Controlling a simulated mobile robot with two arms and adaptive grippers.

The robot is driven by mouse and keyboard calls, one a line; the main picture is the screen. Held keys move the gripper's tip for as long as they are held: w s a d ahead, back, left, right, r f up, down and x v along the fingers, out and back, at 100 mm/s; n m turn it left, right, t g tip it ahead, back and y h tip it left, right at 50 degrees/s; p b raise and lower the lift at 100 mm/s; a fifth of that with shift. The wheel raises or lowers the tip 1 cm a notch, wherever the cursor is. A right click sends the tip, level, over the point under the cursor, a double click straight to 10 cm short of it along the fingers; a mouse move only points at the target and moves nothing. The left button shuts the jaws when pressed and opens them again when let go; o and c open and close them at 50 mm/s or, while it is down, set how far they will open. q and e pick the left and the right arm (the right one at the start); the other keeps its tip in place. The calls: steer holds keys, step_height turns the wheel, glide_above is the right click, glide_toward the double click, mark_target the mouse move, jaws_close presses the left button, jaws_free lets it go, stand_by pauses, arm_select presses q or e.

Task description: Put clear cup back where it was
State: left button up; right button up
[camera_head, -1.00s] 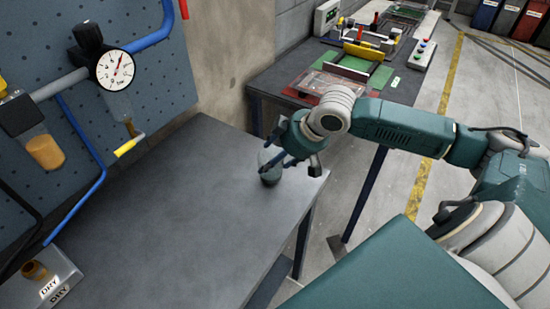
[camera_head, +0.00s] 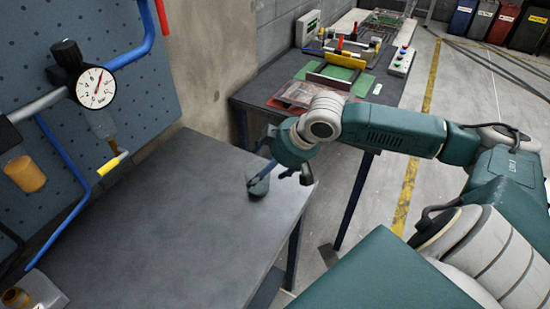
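The clear cup (camera_head: 258,187), a small greenish see-through vessel, stands upright on the grey table (camera_head: 170,220), near its right edge. My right gripper (camera_head: 274,176) reaches down over it from the right. One finger crosses in front of the cup's upper part, and another dark finger part shows to its right, apart from the cup. I cannot tell whether the fingers grip the cup. My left gripper is out of view.
A pegboard with a pressure gauge (camera_head: 96,88) and pipes stands at the left. A box (camera_head: 38,292) sits at the table's lower left. A second bench (camera_head: 250,92) with a green board (camera_head: 350,80) and tools stands behind. The table's middle is clear.

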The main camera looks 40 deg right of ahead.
steer(key=v, duration=1)
stand_by(0.5)
